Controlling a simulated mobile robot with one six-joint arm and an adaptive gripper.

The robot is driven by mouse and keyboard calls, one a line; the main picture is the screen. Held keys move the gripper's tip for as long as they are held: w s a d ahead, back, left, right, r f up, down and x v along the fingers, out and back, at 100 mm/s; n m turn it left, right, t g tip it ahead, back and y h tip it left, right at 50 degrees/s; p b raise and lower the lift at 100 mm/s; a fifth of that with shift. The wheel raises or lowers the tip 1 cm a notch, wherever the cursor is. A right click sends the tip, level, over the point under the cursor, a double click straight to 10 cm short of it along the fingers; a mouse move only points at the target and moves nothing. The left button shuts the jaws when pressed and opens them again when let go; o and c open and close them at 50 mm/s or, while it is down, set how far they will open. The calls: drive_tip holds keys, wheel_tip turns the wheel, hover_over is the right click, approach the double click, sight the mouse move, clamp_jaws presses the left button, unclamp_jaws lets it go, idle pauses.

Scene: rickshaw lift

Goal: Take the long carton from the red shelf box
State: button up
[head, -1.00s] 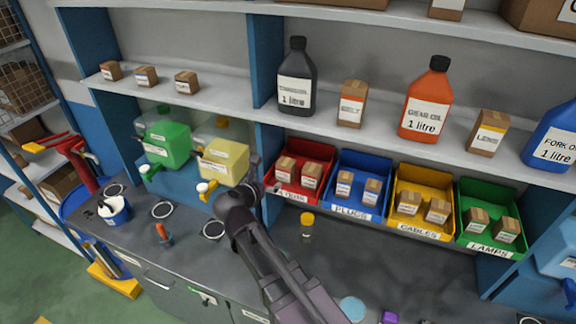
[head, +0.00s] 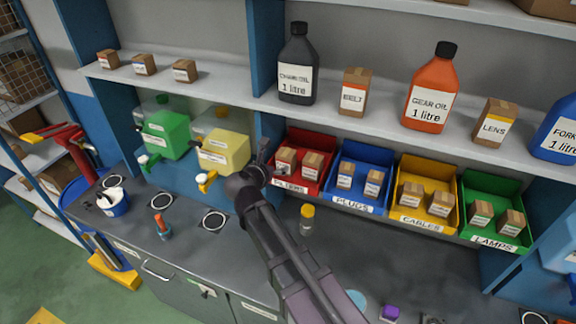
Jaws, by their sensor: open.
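The red shelf box (head: 326,183) stands under the shelf, at the left end of a row of open bins. Two small cartons show in it, a left carton (head: 285,160) and a right carton (head: 312,165). From this view I cannot tell which is the long one. My gripper (head: 265,160) is at the left front edge of the red box, close to the left carton. It is small and dark here, and my arm runs down to the lower right. Nothing shows held in it. I cannot tell whether it touches the box or carton.
A blue bin (head: 357,203), a yellow bin (head: 420,222) and a green bin (head: 490,240) continue the row rightward. A yellow container (head: 226,150) stands just left of my gripper. A yellow-capped jar (head: 307,219) stands on the bench below. Bottles and cartons line the shelf above.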

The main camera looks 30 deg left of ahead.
sight(286, 152)
drive_tip(key=shift+b+x, duration=0.55)
drive_tip(key=shift+x, duration=1.55)
drive_tip(key=shift+b+x, duration=0.9)
drive_tip(key=shift+x, duration=1.7)
drive_tip(key=shift+w+d+r, duration=0.1)
drive_tip(key=shift+r, duration=0.05)
drive_tip(key=c, duration=1.1)
drive_tip(key=shift+r, duration=0.15)
wheel_tip(286, 152, up, 4)
drive_tip(key=p, duration=0.3)
drive_tip(key=shift+f+p, duration=0.25)
drive_tip(key=shift+p, duration=0.15)
drive_tip(key=s+d+r+p, duration=0.1)
drive_tip(key=s+d, duration=0.8)
drive_tip(key=s, duration=0.3)
drive_tip(key=shift+s+d, duration=0.35)
drive_tip(key=shift+d, duration=0.05)
